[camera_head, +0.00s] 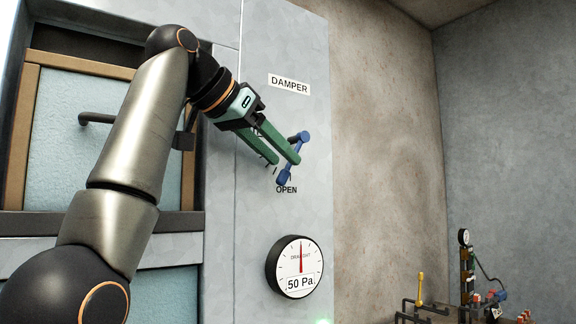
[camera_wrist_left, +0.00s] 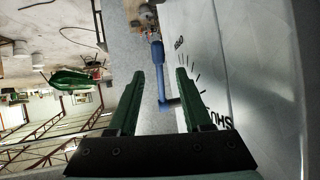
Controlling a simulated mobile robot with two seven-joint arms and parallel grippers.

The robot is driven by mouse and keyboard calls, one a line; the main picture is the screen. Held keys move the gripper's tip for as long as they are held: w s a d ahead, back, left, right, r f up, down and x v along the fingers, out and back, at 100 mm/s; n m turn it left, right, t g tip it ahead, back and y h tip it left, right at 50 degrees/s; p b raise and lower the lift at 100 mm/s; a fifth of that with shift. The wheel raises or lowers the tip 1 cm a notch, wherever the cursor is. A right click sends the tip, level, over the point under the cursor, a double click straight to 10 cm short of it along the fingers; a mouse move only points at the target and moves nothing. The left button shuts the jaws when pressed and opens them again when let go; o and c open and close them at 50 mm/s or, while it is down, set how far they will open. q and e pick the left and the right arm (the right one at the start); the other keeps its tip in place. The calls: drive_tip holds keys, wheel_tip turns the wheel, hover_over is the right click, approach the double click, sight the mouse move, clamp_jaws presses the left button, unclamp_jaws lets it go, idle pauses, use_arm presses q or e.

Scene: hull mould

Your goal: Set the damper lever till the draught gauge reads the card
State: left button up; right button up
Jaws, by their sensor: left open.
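The damper lever (camera_head: 303,138) is blue, mounted on the grey panel below the DAMPER label (camera_head: 289,84), and lies tilted near the OPEN mark (camera_head: 286,189). My left gripper (camera_head: 284,162) is open at the lever, its green fingers partly in front of it. In the left wrist view the lever (camera_wrist_left: 157,60) shows between the two fingertips (camera_wrist_left: 160,72); I cannot tell whether they touch it. The draught gauge (camera_head: 287,258) is round and white; its red needle points about straight up. A white plate reading 50 Pa (camera_head: 300,283) sits across its lower face. My right gripper is not in view.
A wood-framed pale blue panel with a dark handle (camera_head: 97,118) is behind my left arm. A bare wall (camera_head: 385,130) is right of the damper panel. At the lower right are fittings with a small gauge (camera_head: 463,237) and a yellow handle (camera_head: 420,285).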

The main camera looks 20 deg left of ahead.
use_arm(q)
drive_tip(key=v, duration=0.9)
drive_tip(key=shift+d, duration=0.1)
